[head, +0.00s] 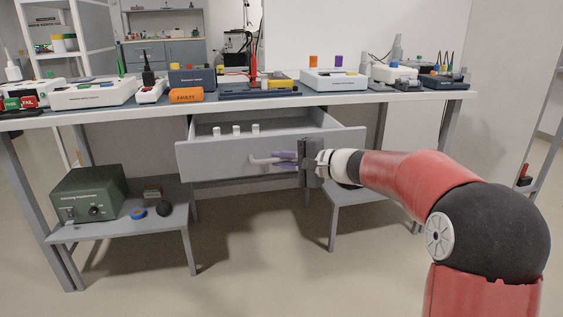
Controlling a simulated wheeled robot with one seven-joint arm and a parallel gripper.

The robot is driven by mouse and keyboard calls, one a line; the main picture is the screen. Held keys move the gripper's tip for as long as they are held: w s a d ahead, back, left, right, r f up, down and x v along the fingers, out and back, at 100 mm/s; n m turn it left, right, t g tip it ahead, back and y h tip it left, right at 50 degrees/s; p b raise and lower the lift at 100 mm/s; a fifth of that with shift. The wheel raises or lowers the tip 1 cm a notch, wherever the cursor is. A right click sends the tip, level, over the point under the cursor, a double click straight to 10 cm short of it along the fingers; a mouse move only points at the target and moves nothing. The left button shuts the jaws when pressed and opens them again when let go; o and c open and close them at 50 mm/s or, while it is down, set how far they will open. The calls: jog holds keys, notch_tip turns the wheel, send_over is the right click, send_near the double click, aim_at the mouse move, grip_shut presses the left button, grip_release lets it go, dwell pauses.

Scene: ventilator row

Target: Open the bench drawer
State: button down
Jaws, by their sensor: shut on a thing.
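The bench drawer (220,159) hangs under the bench top and is pulled out, with its inside visible from above. Several small white pieces (237,130) show inside it near the front. The drawer's light bar handle (262,161) is on the front panel. My gripper (285,159) reaches in from the right and is shut on the handle, its fingers at the handle's right part. The gripper body hides the part of the front panel behind it.
The bench top (330,101) above carries several devices and an orange box marked FAULTY (186,95). A green box (90,192) stands on a low shelf (172,224) at left. Another low shelf (350,192) is at right. Floor in front of the drawer is clear.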

jog(key=c, duration=1.5)
grip_release()
jog(key=v, duration=0.7)
jog(key=shift+s+d, duration=0.25)
jog(key=shift+d, duration=0.1)
jog(key=shift+s, duration=0.1)
jog(key=s+d+n+g+h+p, duration=0.25)
jog(key=s+h+p, duration=0.2)
jog(key=s, duration=0.85)
jog(key=s+d+n+g+h+p, duration=0.1)
jog(key=s+n+h+p, duration=0.3)
jog(key=s, duration=0.8)
jog(key=s+d+f+t+h+p, duration=0.1)
jog(key=s+d+h+p, duration=0.1)
jog(key=s+d+h, duration=0.4)
jog(key=shift+s+d+n+p, duration=0.45)
jog(key=shift+s+d, duration=0.55)
jog(key=shift+s, duration=0.25)
